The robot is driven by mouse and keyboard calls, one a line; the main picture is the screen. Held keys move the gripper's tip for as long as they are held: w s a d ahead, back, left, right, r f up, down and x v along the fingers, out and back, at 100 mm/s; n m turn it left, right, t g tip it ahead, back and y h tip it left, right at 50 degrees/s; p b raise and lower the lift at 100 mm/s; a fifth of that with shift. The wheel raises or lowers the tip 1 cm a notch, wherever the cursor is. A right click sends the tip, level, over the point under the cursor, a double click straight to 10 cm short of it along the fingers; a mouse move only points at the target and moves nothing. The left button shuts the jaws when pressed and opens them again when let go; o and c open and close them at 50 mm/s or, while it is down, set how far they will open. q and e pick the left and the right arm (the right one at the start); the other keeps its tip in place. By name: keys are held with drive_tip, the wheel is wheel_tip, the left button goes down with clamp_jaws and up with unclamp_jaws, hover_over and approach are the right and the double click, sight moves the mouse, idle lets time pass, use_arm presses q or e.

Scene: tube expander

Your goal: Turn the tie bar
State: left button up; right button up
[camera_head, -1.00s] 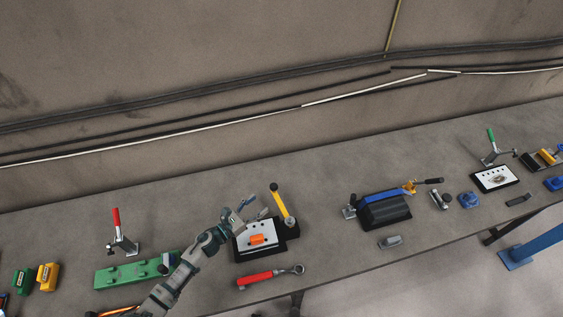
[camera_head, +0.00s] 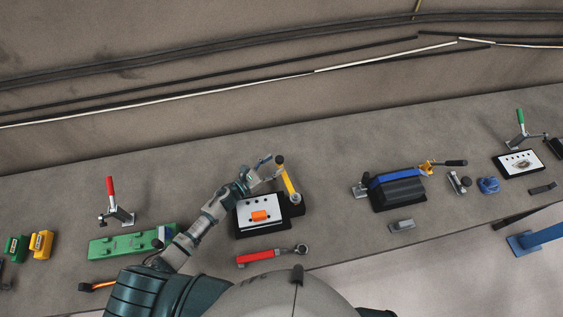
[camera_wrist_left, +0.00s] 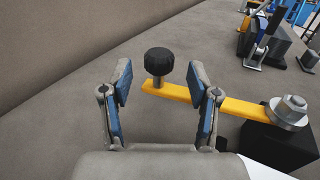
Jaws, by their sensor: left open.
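The tie bar is a yellow bar (camera_head: 288,182) with a black knob (camera_head: 280,160) at its far end and a metal pivot at its near end. It stands at the right edge of a white plate on a black base (camera_head: 240,231). My left gripper (camera_head: 271,167) is open beside the knob end. In the left wrist view, the open left gripper (camera_wrist_left: 160,85) has the black knob (camera_wrist_left: 159,62) in line with the space between its blue-padded fingers. The yellow bar (camera_wrist_left: 232,105) runs right, past the right finger, to the metal pivot nut (camera_wrist_left: 289,111). I cannot tell whether a finger touches it.
An orange block (camera_head: 260,216) lies on the white plate. A red-handled wrench (camera_head: 264,257) lies in front of it. A green fixture (camera_head: 120,244) and a red-handled clamp (camera_head: 118,213) stand left. A blue-and-black device (camera_head: 397,190) stands right. The bench behind the plate is clear.

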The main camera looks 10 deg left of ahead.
sight(280, 160)
use_arm(q)
drive_tip(key=shift+w+d, duration=0.3)
drive_tip(key=shift+w, duration=0.35)
drive_tip(key=shift+w+d, duration=0.25)
drive_tip(key=shift+w, duration=0.35)
drive_tip(key=shift+w+d, duration=0.1)
drive_tip(key=shift+d, duration=0.55)
drive_tip(key=c, duration=1.2)
drive_tip(key=shift+f, duration=0.1)
clamp_jaws()
use_arm(e)
drive_tip(key=shift+s+a, duration=0.35)
drive_tip(key=shift+s, duration=0.1)
